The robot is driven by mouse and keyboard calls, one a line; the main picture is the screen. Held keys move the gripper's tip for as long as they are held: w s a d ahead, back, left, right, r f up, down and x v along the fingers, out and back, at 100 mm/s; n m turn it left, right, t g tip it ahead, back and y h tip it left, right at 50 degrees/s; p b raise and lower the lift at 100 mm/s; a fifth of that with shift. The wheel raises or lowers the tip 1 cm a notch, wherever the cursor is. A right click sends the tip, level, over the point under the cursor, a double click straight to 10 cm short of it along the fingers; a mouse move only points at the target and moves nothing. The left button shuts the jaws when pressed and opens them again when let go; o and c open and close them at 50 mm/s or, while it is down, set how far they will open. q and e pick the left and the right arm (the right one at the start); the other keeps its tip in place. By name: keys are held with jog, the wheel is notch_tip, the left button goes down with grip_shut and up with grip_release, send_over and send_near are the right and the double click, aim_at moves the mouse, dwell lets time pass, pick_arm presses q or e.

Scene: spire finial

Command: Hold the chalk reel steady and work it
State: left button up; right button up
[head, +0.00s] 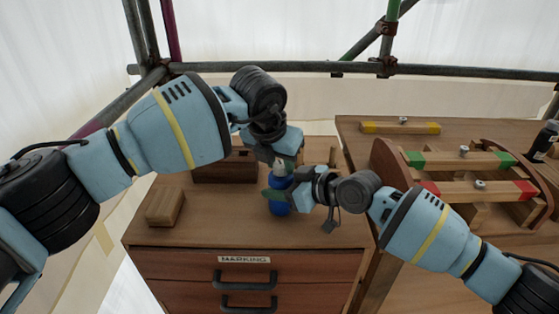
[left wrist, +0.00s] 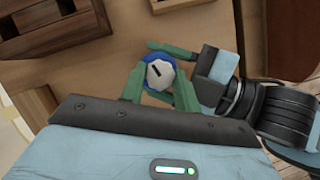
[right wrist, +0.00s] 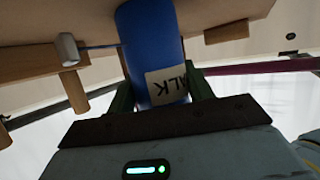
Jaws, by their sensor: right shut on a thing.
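The chalk reel is a blue bottle-shaped body (head: 279,208) with a pale cap, standing upright on the drawer cabinet. In the right wrist view its body (right wrist: 150,45) carries a pale label ending in "LK". My right gripper (head: 277,194) comes in from the right and is shut on the body; its green fingers (right wrist: 158,92) lie on either side. My left gripper (head: 283,162) is above the reel, pointing down. In the left wrist view its open fingers (left wrist: 160,90) straddle the white cap (left wrist: 160,73), which has a dark slot. Contact with the cap is unclear.
The cabinet top (head: 220,225) also holds a wooden block (head: 165,206) at left and a wooden box (head: 225,166) behind. At right, a bench carries a wooden frame (head: 385,160) with green- and red-ended bars. Scaffold pipes (head: 300,67) cross behind.

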pick_arm(q)
jog(key=shift+c, duration=1.3)
jog(key=shift+m, duration=0.3)
jog(key=m+g+h, duration=0.1)
jog(key=m, duration=0.2)
jog(key=m+g, duration=0.1)
jog(key=m, duration=0.2)
jog(key=shift+w+a+h, duration=0.1)
jog(key=shift+w+h, duration=0.05)
jog(key=shift+h, duration=0.25)
jog(key=m, duration=0.2)
jog(key=m+g, duration=0.1)
jog(key=m, duration=0.1)
jog(key=shift+w+m+g+h, duration=0.15)
jog(key=shift+m+g+h, duration=0.15)
jog(key=shift+h, duration=0.1)
jog(key=shift+w+m+g, duration=0.1)
jog(key=shift+m+g, duration=0.4)
jog(key=shift+m, duration=0.9)
jog(key=o, duration=0.7)
